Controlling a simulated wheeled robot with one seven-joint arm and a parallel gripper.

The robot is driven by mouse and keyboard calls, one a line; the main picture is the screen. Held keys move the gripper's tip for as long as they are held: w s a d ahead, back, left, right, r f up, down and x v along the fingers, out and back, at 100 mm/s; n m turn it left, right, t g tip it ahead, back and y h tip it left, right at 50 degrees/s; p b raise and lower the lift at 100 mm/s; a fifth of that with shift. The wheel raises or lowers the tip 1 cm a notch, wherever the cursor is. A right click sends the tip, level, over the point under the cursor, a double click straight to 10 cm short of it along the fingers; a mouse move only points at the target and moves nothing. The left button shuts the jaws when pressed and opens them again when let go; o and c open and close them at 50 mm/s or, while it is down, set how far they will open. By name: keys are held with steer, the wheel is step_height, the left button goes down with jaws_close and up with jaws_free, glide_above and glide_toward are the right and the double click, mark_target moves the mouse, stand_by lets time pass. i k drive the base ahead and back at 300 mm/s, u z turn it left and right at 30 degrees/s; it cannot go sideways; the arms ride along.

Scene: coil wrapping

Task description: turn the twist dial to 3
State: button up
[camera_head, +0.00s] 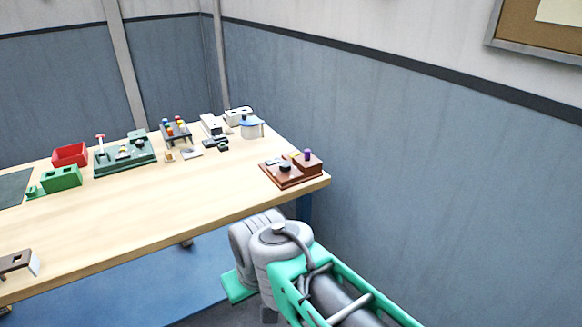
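A brown control block (292,180) sits at the right end of the wooden table, close to its front edge. A dark round knob (285,168) on its top looks like the twist dial, but its markings are too small to read. A purple knob (308,154) stands on the raised part of the same block. My arm shows at the lower right, in front of the table and below the block. The fingers of my gripper do not show, and nothing of mine touches the block.
Walls close in behind and right.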

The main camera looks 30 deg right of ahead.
mark_target(285, 166)
steer(key=z, duration=0.25)
steer(key=i, duration=1.4)
steer(key=u, duration=0.2)
